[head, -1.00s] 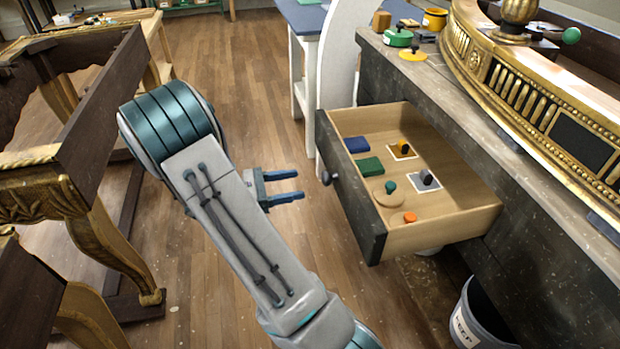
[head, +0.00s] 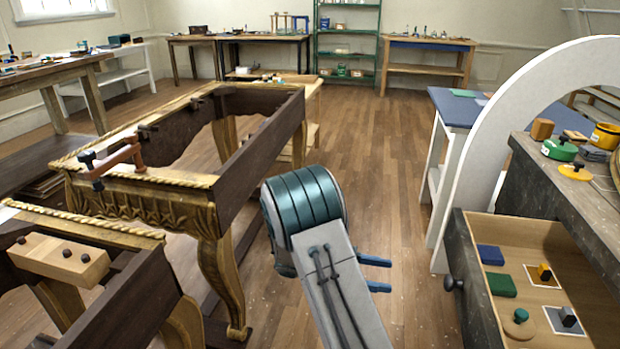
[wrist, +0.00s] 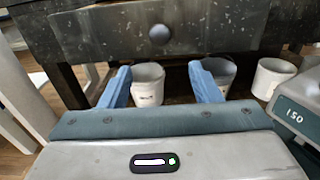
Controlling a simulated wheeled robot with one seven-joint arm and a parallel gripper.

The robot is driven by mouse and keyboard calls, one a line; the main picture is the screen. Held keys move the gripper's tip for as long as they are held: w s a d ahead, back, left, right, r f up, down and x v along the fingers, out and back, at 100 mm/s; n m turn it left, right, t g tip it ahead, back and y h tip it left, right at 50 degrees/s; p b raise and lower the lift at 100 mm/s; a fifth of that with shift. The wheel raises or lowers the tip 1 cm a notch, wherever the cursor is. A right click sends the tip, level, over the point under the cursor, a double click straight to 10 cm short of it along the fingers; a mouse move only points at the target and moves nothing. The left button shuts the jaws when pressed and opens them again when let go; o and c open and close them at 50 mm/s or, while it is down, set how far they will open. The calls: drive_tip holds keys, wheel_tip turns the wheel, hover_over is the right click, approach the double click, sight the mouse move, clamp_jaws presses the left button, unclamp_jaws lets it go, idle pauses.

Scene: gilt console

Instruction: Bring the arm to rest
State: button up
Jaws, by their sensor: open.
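My gripper (head: 376,274) shows two blue fingers held apart, with nothing between them, just right of my arm's teal joint in the head view. In the wrist view my gripper (wrist: 164,88) points toward the dark drawer front (wrist: 190,30) with its round knob (wrist: 159,34). A gap separates the fingers from the knob. The drawer (head: 545,232) stands open at the right of the head view.
Gilt console frames (head: 200,187) fill the left side. A white arched panel (head: 500,130) and blue-topped table (head: 470,108) stand at right. White buckets (wrist: 148,84) sit beneath the drawer. The floor (head: 370,150) beyond my arm is clear.

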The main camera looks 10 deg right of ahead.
drive_tip(key=s+a+r+m+t+y+p, duration=0.3)
drive_tip(key=s+r+m+y+p, duration=0.1)
drive_tip(key=r, duration=0.5)
drive_tip(key=s+a+r+m+t+y+p, duration=0.3)
drive_tip(key=s+a+r+m+y+p, duration=0.1)
drive_tip(key=r+p, duration=0.5)
drive_tip(key=s+a+r+m+t+y+p, duration=0.3)
drive_tip(key=s+r+m+y+p, duration=0.2)
drive_tip(key=r, duration=0.6)
drive_tip(key=s+y+p, duration=0.2)
drive_tip(key=y, duration=0.1)
drive_tip(key=shift+s+a+r+m+t+y, duration=0.2)
drive_tip(key=shift+s+a+m+t+y, duration=0.1)
drive_tip(key=shift+s+t, duration=0.1)
